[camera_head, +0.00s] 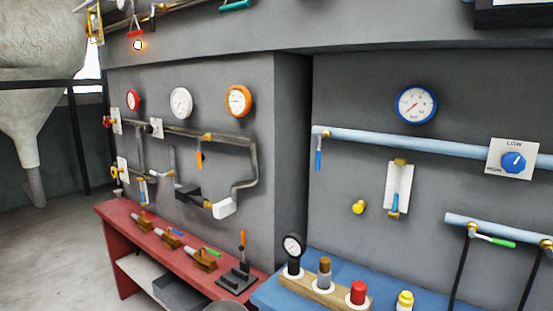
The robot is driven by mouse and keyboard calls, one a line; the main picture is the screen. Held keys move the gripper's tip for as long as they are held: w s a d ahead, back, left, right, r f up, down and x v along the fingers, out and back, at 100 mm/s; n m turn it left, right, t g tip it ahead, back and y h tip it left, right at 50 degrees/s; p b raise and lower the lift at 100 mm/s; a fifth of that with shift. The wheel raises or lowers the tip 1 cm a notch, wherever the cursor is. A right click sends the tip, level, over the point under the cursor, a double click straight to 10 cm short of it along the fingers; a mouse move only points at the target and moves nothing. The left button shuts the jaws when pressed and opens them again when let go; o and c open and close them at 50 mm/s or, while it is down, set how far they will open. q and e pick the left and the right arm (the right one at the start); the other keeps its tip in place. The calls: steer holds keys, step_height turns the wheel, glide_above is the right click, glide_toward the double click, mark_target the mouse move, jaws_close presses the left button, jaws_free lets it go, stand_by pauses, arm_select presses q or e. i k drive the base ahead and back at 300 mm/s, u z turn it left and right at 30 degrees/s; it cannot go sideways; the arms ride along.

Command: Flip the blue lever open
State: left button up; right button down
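Several blue levers are in view, and I cannot tell which one the task means. One blue lever (318,160) hangs straight down from a brass valve at the left end of the light-blue pipe (410,142). Another blue handle (395,204) points down on a white plate (404,182) below that pipe. A small blue lever (177,231) sits on a brass valve on the red bench (128,232). A further blue handle (143,191) is low on the left wall panel. Neither of my grippers shows in the head view.
The blue bench (335,264) at the front holds a wooden block (308,290) with a black gauge and coloured knobs. An orange-handled clamp (242,245) stands on the red bench. A green-handled lever (495,240) is on the lower right pipe. The floor at left is clear.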

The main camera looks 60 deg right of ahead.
mark_target(318, 154)
steer(key=k, duration=1.25)
steer(key=z, duration=0.45)
steer(key=i, duration=0.9)
steer(key=z, duration=0.5)
